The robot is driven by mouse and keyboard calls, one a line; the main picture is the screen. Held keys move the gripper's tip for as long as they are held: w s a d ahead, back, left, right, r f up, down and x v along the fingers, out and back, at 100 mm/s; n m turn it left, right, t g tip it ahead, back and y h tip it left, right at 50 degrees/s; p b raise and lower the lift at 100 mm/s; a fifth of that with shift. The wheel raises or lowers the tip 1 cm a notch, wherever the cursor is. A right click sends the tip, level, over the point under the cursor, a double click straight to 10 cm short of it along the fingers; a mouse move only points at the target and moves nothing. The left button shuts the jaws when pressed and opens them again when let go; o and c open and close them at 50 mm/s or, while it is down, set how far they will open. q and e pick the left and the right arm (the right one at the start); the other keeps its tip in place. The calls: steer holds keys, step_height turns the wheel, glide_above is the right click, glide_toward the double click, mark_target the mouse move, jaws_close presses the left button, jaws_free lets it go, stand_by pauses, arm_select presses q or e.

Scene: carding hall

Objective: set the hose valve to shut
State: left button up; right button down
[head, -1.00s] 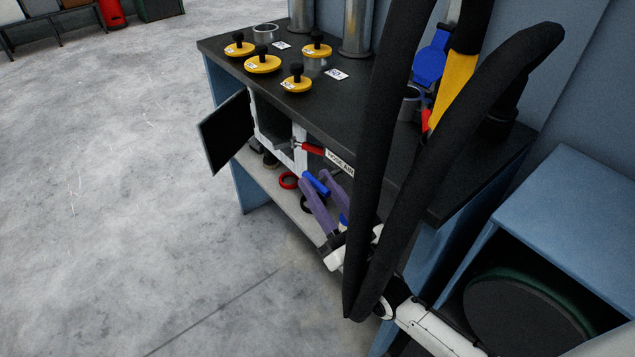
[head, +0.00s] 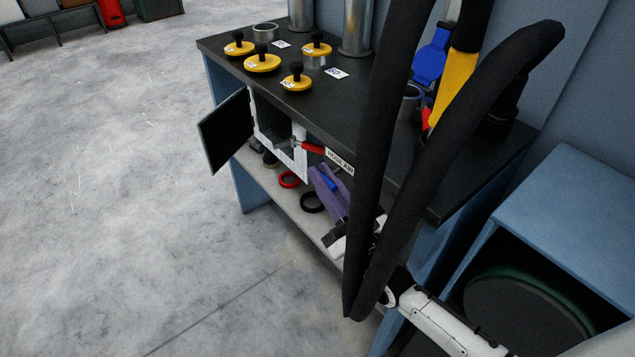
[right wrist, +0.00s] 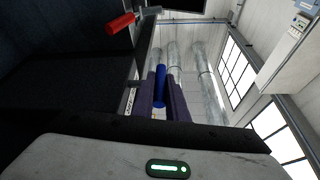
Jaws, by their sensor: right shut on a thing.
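A blue lever handle (head: 328,183) sticks out under the bench top, just below the white label reading HOSE AIR (head: 340,161). My right gripper (head: 326,186) has purple fingers and is shut on this handle. In the right wrist view the blue handle (right wrist: 161,86) stands between the two fingers (right wrist: 165,95). A second lever with a red handle (head: 311,147) sits left of the label, and it also shows in the right wrist view (right wrist: 120,24). The valve body behind the blue handle is hidden. My left gripper is not in view.
Thick black tubes (head: 385,150) cross in front of the bench's right part. An open dark door (head: 226,130) hangs left of a white box. Yellow knobbed discs (head: 262,63) stand on the bench top (head: 300,105). Red (head: 289,180) and black (head: 312,202) rings lie on the shelf below.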

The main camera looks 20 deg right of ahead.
steer(key=shift+w+d, duration=0.2)
steer(key=shift+d, duration=0.35)
steer(key=c, duration=1.8)
jaws_free()
steer(key=shift+d, duration=0.1)
steer(key=shift+c, duration=0.2)
steer(key=shift+o, duration=0.5)
